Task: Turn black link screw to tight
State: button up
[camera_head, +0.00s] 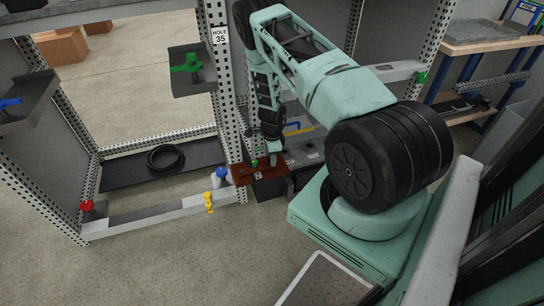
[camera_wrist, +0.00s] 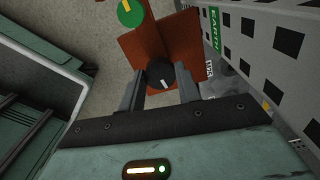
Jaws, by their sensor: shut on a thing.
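The black link screw (camera_wrist: 160,75) is a round black knob with a white mark, on a red-brown plate (camera_wrist: 155,45) in the wrist view. My gripper (camera_wrist: 160,84) has its two grey fingers on either side of the knob and is shut on it. The white mark points down and slightly right in that view. A green knob (camera_wrist: 131,12) with a yellow mark sits on the same plate, above the black one. In the head view the red-brown plate (camera_head: 243,174) is low beside the perforated post, and my arm hides the black screw.
A perforated post (camera_wrist: 262,60) with a green EARTH label stands close on the right in the wrist view. In the head view, a blue knob (camera_head: 221,173), a yellow handle (camera_head: 209,201) and a red knob (camera_head: 87,205) sit along the lower rail. A coiled black cable (camera_head: 165,158) lies behind.

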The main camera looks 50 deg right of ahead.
jog(key=o, duration=1)
notch_tip(320, 180, up, 8)
jog(key=shift+f+p, duration=0.25)
jog(key=shift+p, duration=0.55)
